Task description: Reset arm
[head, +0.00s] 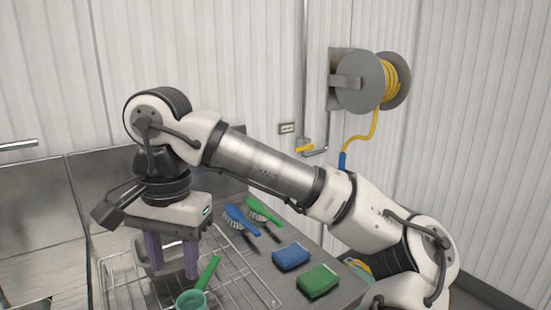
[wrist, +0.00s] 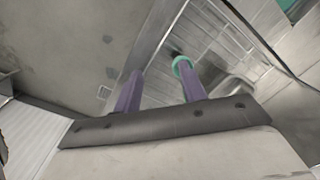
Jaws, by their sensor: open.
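My gripper (head: 172,262) hangs from my arm at the left of the head view, its two purple fingers pointing down over a wire rack (head: 240,284). The fingers are apart with nothing seen between them. In the wrist view, my gripper (wrist: 157,85) also shows its purple fingers spread. A grey metal container (head: 150,247) is partly hidden behind the fingers. A green-handled scoop or ladle (head: 208,275) lies just right of the fingers, its lower end cut off by the picture edge.
On the steel counter lie a blue brush (head: 241,219), a green brush (head: 264,211), a blue sponge (head: 291,257) and a green sponge (head: 318,281). A hose reel (head: 362,82) is mounted on the wall behind my arm. A steel basin (head: 40,250) is at the left.

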